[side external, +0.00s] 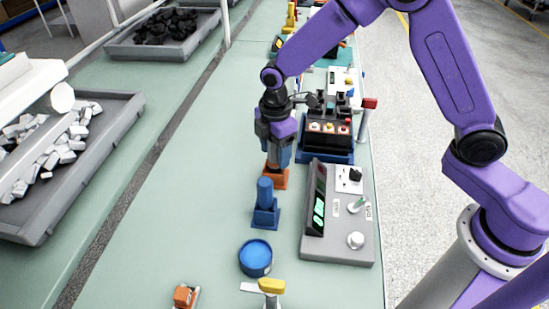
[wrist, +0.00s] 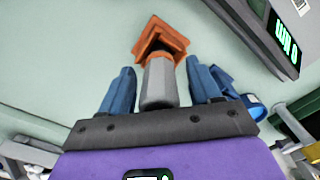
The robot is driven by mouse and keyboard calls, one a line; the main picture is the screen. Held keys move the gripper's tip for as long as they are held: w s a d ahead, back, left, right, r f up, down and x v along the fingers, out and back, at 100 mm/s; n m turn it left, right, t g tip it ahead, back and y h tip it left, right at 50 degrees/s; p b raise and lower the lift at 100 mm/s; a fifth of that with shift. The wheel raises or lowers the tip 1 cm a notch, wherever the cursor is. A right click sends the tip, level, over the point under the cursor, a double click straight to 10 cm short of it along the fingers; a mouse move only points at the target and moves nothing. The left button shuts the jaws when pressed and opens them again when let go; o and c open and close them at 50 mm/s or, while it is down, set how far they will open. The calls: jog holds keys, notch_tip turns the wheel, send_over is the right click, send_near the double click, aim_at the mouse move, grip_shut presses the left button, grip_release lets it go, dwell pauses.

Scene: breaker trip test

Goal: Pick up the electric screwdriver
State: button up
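A grey cylindrical tool (wrist: 158,84), which looks like the electric screwdriver, stands in an orange holder (wrist: 158,40) on the bench. The orange holder also shows in the side view (side external: 275,179). My gripper (wrist: 160,85) is low over it, its blue fingers on either side of the grey body. A gap shows between each finger and the body, so the gripper is open and apart from it. In the side view my gripper (side external: 279,153) hides most of the tool. The tool's upper end is hidden by my gripper in the wrist view.
A blue cylinder in a blue holder (side external: 265,206) stands close by. A grey test panel (side external: 340,246) with a green display is to the right. A blue round tin (side external: 255,258) and a yellow-handled item (side external: 270,287) lie nearer the camera. Bench left of my gripper is clear.

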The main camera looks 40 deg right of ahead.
jog(key=c, duration=0.9)
jog(key=shift+c, duration=0.2)
jog(key=shift+r, duration=0.1)
notch_tip(320, 180, up, 10)
jog(key=shift+d+f, duration=0.15)
jog(key=shift+f, duration=0.1)
jog(key=s+d+r, duration=0.1)
jog(key=d+r, duration=0.3)
jog(key=d, duration=0.3)
jog(key=s+d+r, duration=0.1)
jog(key=d+r, duration=0.4)
jog(key=d, duration=0.3)
jog(key=shift+d, duration=0.15)
jog(key=shift+r, duration=0.1)
